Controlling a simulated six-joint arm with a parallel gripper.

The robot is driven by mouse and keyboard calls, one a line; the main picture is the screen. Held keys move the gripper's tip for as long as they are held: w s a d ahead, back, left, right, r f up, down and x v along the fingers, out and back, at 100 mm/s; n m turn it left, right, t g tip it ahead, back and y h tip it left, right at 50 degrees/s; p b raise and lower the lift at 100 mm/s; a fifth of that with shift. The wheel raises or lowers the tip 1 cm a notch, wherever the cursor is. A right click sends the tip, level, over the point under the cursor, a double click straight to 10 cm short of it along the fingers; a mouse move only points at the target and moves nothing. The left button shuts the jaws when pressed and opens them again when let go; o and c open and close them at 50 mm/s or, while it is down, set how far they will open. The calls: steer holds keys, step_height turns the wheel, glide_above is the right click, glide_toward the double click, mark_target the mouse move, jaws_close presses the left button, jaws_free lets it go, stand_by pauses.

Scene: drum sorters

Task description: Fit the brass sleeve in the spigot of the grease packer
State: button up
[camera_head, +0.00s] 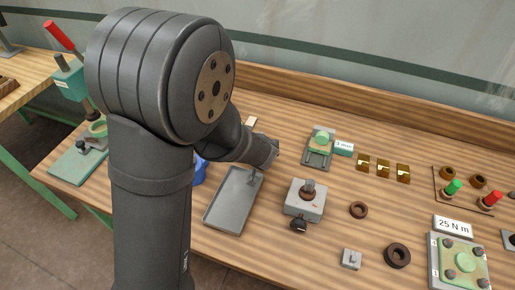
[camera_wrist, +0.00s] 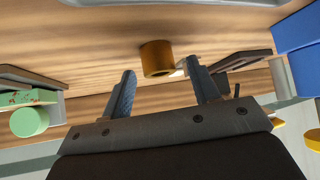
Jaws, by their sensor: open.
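The brass sleeve (camera_wrist: 157,60), a short golden-brown cylinder, stands on the wooden bench in the wrist view. My gripper (camera_wrist: 161,73) is open, with one finger on each side of the sleeve's line. The sleeve appears just beyond the fingertips, and I see no contact. In the head view my arm hides the sleeve and the fingers. A grey block with an upright post and a dark knob (camera_head: 305,198) stands on the bench right of my arm. I cannot tell for certain whether it is the grease packer.
A grey tray (camera_head: 232,200) lies below my wrist. A green-topped fixture (camera_head: 320,145), several brass plates (camera_head: 383,168) and dark rings (camera_head: 397,255) are to the right. A green press (camera_head: 75,90) stands at left. A blue object (camera_wrist: 298,45) shows in the wrist view.

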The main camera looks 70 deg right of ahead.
steer(key=shift+x, duration=0.85)
steer(key=c, duration=1.2)
steer(key=shift+o, duration=0.2)
steer(key=shift+r, duration=0.2)
